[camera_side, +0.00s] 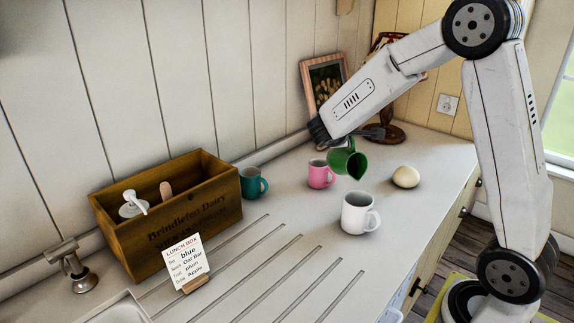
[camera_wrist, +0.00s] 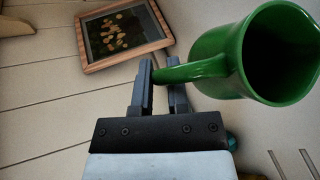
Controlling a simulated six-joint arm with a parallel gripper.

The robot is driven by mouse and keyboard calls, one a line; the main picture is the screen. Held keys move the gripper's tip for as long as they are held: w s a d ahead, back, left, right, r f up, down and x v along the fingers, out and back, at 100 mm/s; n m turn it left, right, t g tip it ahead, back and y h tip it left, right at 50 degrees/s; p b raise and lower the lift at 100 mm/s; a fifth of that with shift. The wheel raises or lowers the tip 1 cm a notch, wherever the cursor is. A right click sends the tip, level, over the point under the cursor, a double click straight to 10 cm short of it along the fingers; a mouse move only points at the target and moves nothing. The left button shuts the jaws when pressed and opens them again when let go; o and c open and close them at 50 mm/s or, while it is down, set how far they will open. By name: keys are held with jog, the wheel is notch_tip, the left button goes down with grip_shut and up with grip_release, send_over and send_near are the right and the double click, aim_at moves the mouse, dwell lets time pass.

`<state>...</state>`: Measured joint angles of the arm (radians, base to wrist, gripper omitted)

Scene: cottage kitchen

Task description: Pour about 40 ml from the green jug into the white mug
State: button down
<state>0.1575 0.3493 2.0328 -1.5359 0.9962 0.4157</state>
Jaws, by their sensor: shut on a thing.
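The green jug (camera_side: 347,160) is held in the air, tilted with its mouth toward the right and down, above and behind the white mug. My gripper (camera_side: 372,133) is shut on its handle. In the wrist view, my gripper's fingers (camera_wrist: 162,88) close on the handle of the green jug (camera_wrist: 232,62), whose dark mouth faces the camera. I cannot see any liquid in it or falling from it. The white mug (camera_side: 356,213) stands upright on the counter, its handle to the right. The inside of the mug is too small to tell its level.
A pink mug (camera_side: 319,174) and a teal mug (camera_side: 251,183) stand behind and left. An egg-like object (camera_side: 406,177) lies to the right. A wooden crate (camera_side: 200,196) and a lunch card (camera_side: 186,262) are at the left. A picture frame (camera_side: 323,80) leans at the back wall.

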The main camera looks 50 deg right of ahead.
jog(key=shift+w, duration=0.1)
dwell(0.7)
jog(key=shift+w+d+f+n+g+y, duration=0.3)
jog(key=shift+w+f+n+g+y, duration=0.1)
jog(key=shift+w+f+g+y, duration=0.15)
jog(key=shift+w+d+f+n+g+y, duration=0.1)
jog(key=shift+w+d+n+g+y, duration=0.15)
jog(key=shift+n+g+y, duration=0.2)
jog(key=shift+w+d+n+g+y, duration=0.1)
jog(key=shift+w+n+g+y, duration=0.2)
jog(key=shift+g, duration=0.2)
jog(key=shift+w+d+f+n+g+y+p, duration=0.2)
jog(key=shift+w+n+g+y+p, duration=0.2)
jog(key=shift+g, duration=0.2)
jog(key=w+d+f+n+g+y, duration=0.1)
jog(key=w+f+g, duration=0.1)
jog(key=f, duration=0.2)
jog(key=w+f+n+g+y+p, duration=0.1)
jog(key=w+f+g, duration=0.1)
jog(key=f+g, duration=0.1)
jog(key=shift+d+f+n+y, duration=0.3)
jog(key=shift+d+f+n, duration=0.1)
jog(key=shift+f, duration=0.45)
jog(key=shift+w, duration=0.1)
